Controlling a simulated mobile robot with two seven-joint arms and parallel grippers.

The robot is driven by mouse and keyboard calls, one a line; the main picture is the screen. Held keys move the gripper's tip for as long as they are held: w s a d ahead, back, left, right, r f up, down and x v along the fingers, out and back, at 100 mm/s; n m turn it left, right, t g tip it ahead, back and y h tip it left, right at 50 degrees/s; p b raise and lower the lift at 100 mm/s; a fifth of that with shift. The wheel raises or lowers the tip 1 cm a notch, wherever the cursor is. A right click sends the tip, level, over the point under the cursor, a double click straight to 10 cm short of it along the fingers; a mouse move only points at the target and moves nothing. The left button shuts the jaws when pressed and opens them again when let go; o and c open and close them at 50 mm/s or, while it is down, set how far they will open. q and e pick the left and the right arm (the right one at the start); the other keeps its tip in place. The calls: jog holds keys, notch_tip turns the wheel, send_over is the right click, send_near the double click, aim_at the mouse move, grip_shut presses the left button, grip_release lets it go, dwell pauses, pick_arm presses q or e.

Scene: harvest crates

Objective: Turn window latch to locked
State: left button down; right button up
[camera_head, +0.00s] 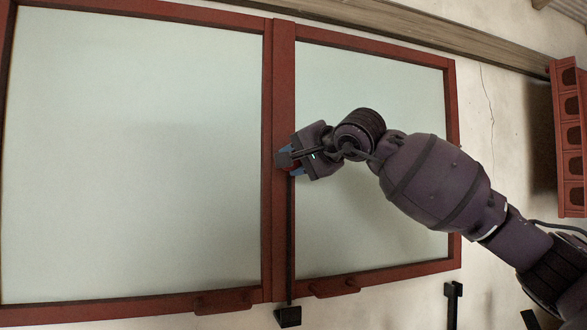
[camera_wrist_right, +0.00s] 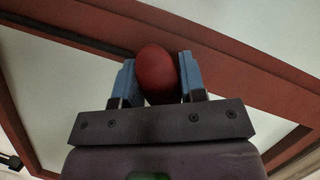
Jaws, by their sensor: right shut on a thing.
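A window with a red frame (camera_head: 280,100) and two pale panes fills the left and middle of the head view. A thin black bar (camera_head: 290,235) runs along the middle post, from a black block (camera_head: 288,317) at the bottom up to my right gripper (camera_head: 287,160). In the right wrist view my right gripper (camera_wrist_right: 158,82) has its blue fingers shut on a rounded red knob (camera_wrist_right: 157,70), in front of the red post. The knob looks like the latch's handle end, but its join to the bar is hidden. My left gripper is not in view.
Two red pulls (camera_head: 222,302) and (camera_head: 335,287) sit on the lower frame rail. A red rack with compartments (camera_head: 556,140) is at the far right. A black bracket (camera_head: 453,300) is on the cracked pale wall at lower right. A wooden beam (camera_head: 400,25) runs above the window.

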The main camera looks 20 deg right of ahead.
jog(key=shift+w+f+m+t+b, duration=0.15)
jog(key=shift+m+b, duration=0.1)
jog(key=shift+m, duration=0.15)
jog(key=shift+s+f+m+t+b, duration=0.1)
jog(key=shift+m+t+b, duration=0.1)
jog(key=shift+m, duration=0.2)
jog(key=shift+w+m+t+y+b, duration=0.1)
jog(key=shift+m+t+y+b, duration=0.15)
jog(key=shift+m+y+b, duration=0.4)
jog(key=shift+r+m+t+b, duration=0.15)
jog(key=shift+m+t+b, duration=0.2)
jog(key=shift+m, duration=0.9)
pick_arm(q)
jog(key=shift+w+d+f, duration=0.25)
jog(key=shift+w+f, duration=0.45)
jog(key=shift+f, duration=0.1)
pick_arm(e)
jog(key=shift+m+t, duration=0.25)
jog(key=shift+m, duration=0.25)
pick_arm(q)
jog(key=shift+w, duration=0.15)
pick_arm(e)
jog(key=shift+r, duration=0.1)
jog(key=o, duration=0.8)
jog(key=shift+d, duration=0.1)
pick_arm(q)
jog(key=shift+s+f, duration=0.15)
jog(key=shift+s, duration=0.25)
pick_arm(e)
jog(key=shift+o, duration=0.6)
